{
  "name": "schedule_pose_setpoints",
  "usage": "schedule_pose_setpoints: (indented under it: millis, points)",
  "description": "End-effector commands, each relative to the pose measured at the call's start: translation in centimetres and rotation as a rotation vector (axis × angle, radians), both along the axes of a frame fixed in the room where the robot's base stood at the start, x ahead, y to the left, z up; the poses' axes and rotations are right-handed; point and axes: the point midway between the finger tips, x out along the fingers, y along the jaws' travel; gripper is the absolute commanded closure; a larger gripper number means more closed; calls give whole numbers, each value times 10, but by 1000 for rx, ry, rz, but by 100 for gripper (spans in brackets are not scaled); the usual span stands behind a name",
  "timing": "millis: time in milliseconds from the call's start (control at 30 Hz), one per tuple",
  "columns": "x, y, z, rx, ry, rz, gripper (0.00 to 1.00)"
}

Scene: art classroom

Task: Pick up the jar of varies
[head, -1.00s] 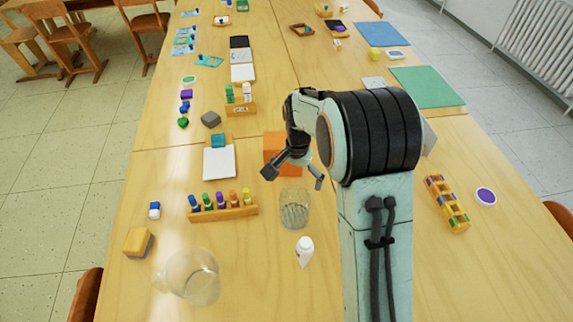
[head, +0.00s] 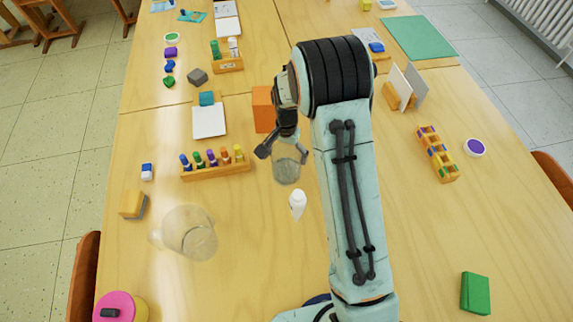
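A clear glass jar (head: 287,172) stands upright on the wooden table, left of my arm; its contents are hard to make out. My gripper (head: 284,153) points down over the jar's top. Its fingers are spread, one at each side of the rim. The left finger looks apart from the glass; I cannot tell whether the right one touches. A larger clear glass jug (head: 189,233) is on the table at the front left. A small white bottle (head: 297,204) stands just in front of the jar.
A wooden rack of coloured bottles (head: 216,171) is to the left. Another wooden rack (head: 437,153) and a purple-topped tub (head: 474,147) are on the right. The table between the jug and my arm is mostly clear.

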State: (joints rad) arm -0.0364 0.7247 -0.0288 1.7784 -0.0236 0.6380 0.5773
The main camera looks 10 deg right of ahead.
Motion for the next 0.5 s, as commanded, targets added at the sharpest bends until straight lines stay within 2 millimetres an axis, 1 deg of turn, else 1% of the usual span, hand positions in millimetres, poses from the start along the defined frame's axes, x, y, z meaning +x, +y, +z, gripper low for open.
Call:
schedule_pose_setpoints:
  millis: [367,500]
  points:
    - [0,0,0,1,1,0,59]
    - [0,0,4,1,-1,0,59]
